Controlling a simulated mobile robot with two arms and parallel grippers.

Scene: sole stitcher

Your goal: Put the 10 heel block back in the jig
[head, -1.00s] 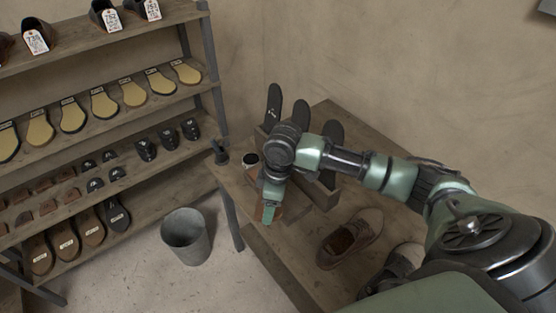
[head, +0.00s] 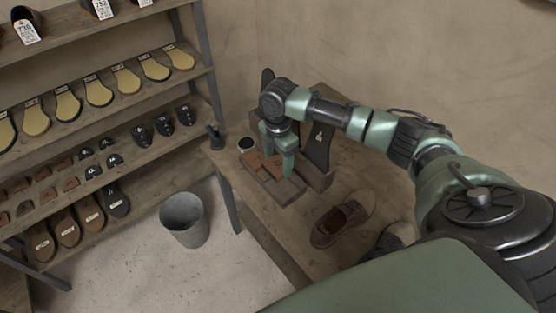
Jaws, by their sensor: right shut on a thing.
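My right gripper (head: 278,153) comes in from the right and points down over the wooden jig (head: 285,190) on the workbench. It is shut on a small reddish-brown heel block (head: 273,165), which is partly hidden by the green fingers. The held block is at the jig's top, but I cannot tell whether it is seated or just above. Another reddish-brown block (head: 252,160) lies at the jig's left part. The number 10 cannot be read on either one. My left gripper is not in view.
A dark sole (head: 318,147) stands upright behind the jig. A grey bucket (head: 184,220) stands on the floor. The shelf rack (head: 110,127) at left holds soles and heel pieces.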

